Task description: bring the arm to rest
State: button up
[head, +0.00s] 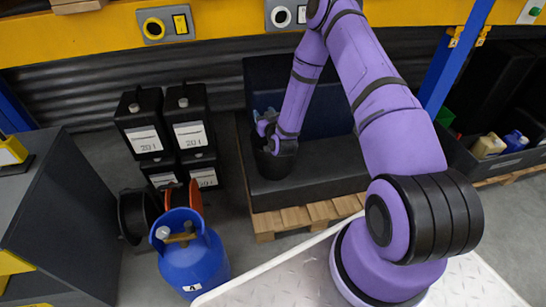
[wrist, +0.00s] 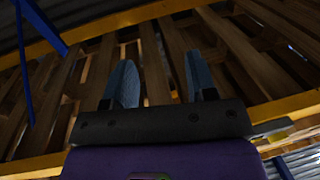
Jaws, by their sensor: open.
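My purple and black arm (head: 372,85) rises from my base and bends over at the top of the head view. Its far part comes down in front of a dark block on a pallet. My gripper (wrist: 157,75) shows two blue fingers standing apart in the wrist view, with nothing between them. In the head view its blue fingers are small and partly hidden behind the wrist, so their exact gap is unclear there.
Wooden slats (wrist: 70,85) and yellow beams lie beyond the fingers. A dark block (head: 325,165) sits on a wooden pallet (head: 300,217). Black canisters (head: 142,112), a blue gas cylinder (head: 190,262) and a grey cabinet (head: 60,220) stand at left. A blue post (head: 455,55) stands right.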

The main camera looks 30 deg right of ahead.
notch_tip(320, 180, up, 15)
jog(key=w+a+n+g+y, duration=0.2)
jog(key=n+g, duration=0.1)
jog(key=s+a+r+g, duration=0.1)
jog(key=s+r+g, duration=0.1)
jog(key=s+r, duration=0.35)
jog(key=s+a+r+g, duration=0.1)
jog(key=s+r, duration=0.1)
jog(key=r, duration=0.7)
jog(key=s+a+r+g, duration=0.1)
jog(key=s+r+g, duration=0.1)
jog(key=s+r, duration=0.45)
jog(key=s+a+r+g, duration=0.1)
jog(key=s+r, duration=0.3)
jog(key=s, duration=0.5)
jog(key=s+r+m+g, duration=0.1)
jog(key=s+r+g, duration=0.1)
jog(key=s, duration=1.9)
jog(key=shift+s+a+r+m+g, duration=0.2)
jog(key=shift+s+m+g, duration=0.15)
jog(key=shift+g, duration=0.55)
jog(key=shift+c, duration=0.9)
jog(key=shift+d, duration=0.1)
